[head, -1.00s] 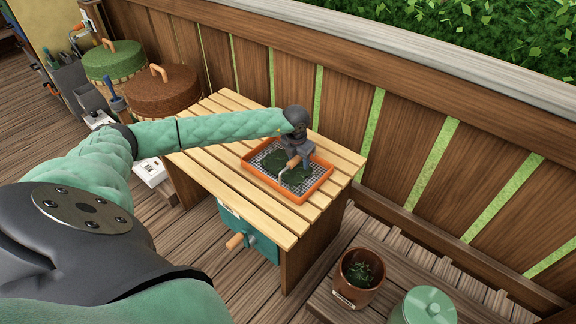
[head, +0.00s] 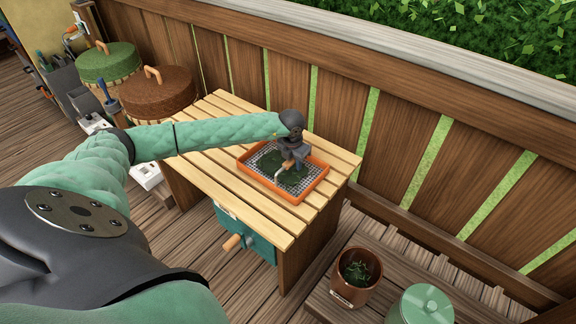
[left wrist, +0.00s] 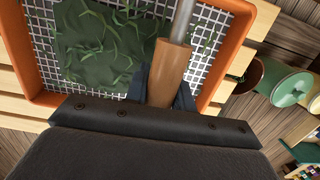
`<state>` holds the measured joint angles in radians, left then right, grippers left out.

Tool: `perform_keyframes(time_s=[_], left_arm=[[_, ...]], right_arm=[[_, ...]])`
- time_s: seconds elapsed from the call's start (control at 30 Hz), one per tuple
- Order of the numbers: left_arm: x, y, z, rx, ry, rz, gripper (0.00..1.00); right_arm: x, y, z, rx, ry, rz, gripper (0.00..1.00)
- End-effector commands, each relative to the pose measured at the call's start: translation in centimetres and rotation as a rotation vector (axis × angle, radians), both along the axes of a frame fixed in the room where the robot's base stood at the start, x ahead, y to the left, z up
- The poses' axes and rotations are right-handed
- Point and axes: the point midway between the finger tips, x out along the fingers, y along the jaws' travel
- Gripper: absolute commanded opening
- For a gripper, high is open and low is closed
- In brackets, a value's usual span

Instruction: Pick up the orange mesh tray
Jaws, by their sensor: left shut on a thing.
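The orange mesh tray (head: 317,188) lies on the slatted wooden table, with dark green leaves (head: 268,163) on its grey mesh. In the left wrist view the tray's orange rim (left wrist: 236,50) runs along both sides. My left gripper (head: 290,164) is over the tray, pointing down, shut on a wooden handle (left wrist: 170,62) with a metal shaft (left wrist: 183,18). The handle is above the mesh; whether it is fixed to the tray is hidden. The tray appears to rest flat on the slats. My right gripper is not in view.
The table (head: 225,113) stands close to a wooden fence (head: 335,105). A teal drawer (head: 262,246) with a wooden knob is under its front. A brown pot (head: 352,292) and a green lidded jar (head: 424,306) stand on a lower bench at right. Lidded baskets (head: 158,93) are at back left.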

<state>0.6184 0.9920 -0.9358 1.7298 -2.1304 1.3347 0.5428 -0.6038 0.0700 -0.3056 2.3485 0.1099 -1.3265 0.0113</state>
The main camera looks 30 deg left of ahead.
Motion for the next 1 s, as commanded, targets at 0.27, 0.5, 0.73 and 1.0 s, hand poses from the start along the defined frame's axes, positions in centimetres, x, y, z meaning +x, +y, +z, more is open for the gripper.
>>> perform_keyframes(time_s=[0.27,0.5,0.73,1.0], left_arm=[[0.1,0.1,2.3,0.001,-0.004,-0.001,0.00],[0.9,-2.6,5.5,-0.003,-0.005,-0.003,0.00],[2.2,-6.8,8.2,-0.002,-0.005,-0.003,0.00],[3.3,-10.2,10.4,-0.001,-0.003,-0.001,0.00]], right_arm=[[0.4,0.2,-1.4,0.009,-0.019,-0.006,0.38],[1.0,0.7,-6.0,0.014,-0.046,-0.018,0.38],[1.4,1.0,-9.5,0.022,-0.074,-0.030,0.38],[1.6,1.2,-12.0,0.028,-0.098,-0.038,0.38]])
